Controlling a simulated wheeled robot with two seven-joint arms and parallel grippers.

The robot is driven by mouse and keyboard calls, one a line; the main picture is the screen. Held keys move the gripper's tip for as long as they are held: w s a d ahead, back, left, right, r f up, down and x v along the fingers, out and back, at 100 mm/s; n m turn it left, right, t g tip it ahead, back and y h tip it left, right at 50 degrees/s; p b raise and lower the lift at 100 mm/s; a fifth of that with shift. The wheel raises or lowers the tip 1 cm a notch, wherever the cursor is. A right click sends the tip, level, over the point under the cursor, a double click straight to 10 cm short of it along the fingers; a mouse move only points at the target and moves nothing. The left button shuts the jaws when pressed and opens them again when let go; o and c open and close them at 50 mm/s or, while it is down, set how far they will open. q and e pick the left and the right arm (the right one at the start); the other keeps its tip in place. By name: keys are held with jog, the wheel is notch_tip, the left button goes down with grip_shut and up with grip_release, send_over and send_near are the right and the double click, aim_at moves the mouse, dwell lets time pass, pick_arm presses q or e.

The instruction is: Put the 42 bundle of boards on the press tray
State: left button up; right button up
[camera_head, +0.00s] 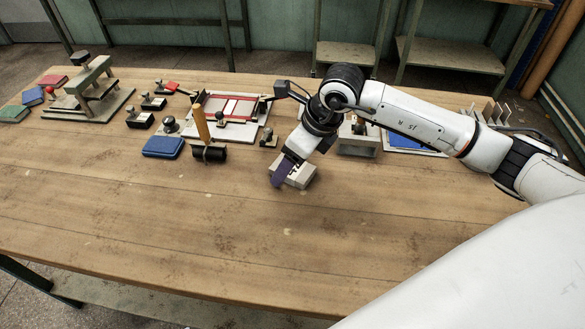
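A small pale grey block, which looks like a bundle of boards (301,177), is near the middle of the table. Any number on it is too small to read. My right gripper (285,169) reaches down over it from the right. One dark finger lies across the block's left side; the other finger is hidden, so I cannot tell whether it grips the block. I cannot tell whether the block touches the table. A flat white tray with a red frame (246,104) lies behind; I cannot tell if it is the press tray. My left gripper is out of view.
A green press-like stand (92,78) is at the back left. A blue pad (163,147), a black roller with a yellow handle (209,153) and several stamps stand left of my gripper. A grey box (358,144) stands behind my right arm. The front table is clear.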

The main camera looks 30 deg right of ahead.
jog(key=shift+f, duration=0.15)
dwell(0.4)
jog(key=c, duration=1.2)
jog(key=shift+r, duration=0.45)
jog(key=shift+c, duration=0.2)
notch_tip(320, 180, up, 10)
jog(key=f, duration=0.1)
jog(key=s+a+f+n+g+h, duration=0.1)
jog(key=s+n+g, duration=0.3)
jog(key=n, duration=1.1)
jog(key=s+a+n+g+h, duration=0.1)
jog(key=s+n+g, duration=0.3)
jog(key=s+n, duration=0.5)
jog(key=a+n, duration=0.1)
jog(key=n, duration=0.4)
jog(key=shift+a+f+n+g+b, duration=0.25)
jog(key=shift+f+n+g+b, duration=0.05)
jog(key=shift+f+n, duration=0.1)
